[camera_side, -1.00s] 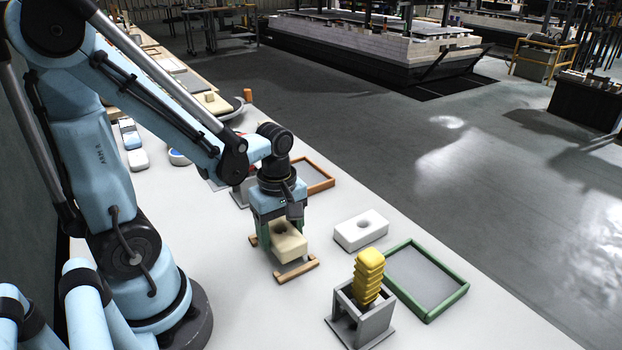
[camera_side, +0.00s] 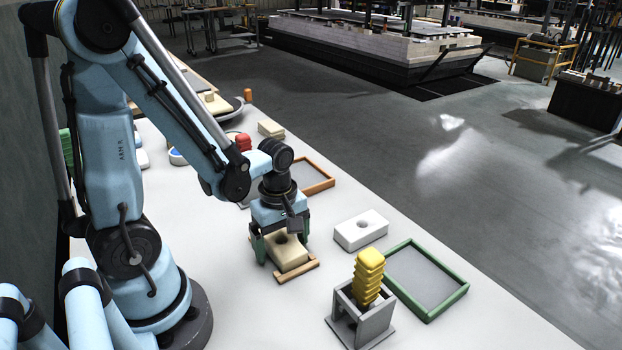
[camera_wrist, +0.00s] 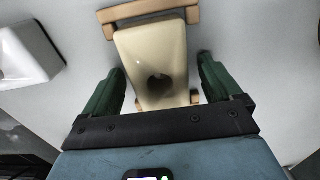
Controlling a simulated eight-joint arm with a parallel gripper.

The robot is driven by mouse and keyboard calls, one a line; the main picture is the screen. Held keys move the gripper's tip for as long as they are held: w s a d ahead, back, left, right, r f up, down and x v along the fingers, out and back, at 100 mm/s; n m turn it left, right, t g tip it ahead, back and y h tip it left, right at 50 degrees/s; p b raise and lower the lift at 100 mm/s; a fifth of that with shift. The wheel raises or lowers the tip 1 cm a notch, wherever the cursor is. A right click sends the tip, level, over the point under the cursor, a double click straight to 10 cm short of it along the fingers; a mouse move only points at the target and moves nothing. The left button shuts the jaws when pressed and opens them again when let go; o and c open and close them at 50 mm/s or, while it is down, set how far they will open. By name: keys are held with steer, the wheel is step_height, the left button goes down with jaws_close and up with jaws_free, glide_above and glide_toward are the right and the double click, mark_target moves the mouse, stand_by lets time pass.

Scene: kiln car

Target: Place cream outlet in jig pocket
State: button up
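The cream outlet (camera_side: 291,255), a pale block with a round hole in its top, rests at the wooden jig (camera_side: 299,269), between its end pieces. In the wrist view the cream outlet (camera_wrist: 150,50) lies lengthwise between the jig's wooden pieces (camera_wrist: 150,12); I cannot tell whether it sits fully down. My gripper (camera_side: 281,243) is right over it, with its green fingers on either side. In the wrist view my gripper (camera_wrist: 158,80) is open, with gaps between both fingers and the outlet. The near jig piece is partly hidden.
A grey holder (camera_side: 375,325) with a yellow ribbed piece (camera_side: 368,275) stands in front, beside a green-framed tray (camera_side: 458,299). An orange-framed tray (camera_side: 321,188) and a red piece (camera_side: 243,142) are behind.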

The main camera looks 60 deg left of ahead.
steer(key=shift+r, duration=0.2)
steer(key=shift+r, duration=5.9)
steer(key=w+d+m+t, duration=0.2)
steer(key=m+t, duration=0.1)
steer(key=m, duration=0.6)
steer(key=w+d+r+m+t, duration=0.1)
steer(key=w+d+m+t, duration=0.1)
steer(key=m, duration=0.7)
steer(key=shift+d+r+t, duration=0.25)
steer(key=shift+d+t, duration=0.25)
steer(key=shift+t, duration=0.6)
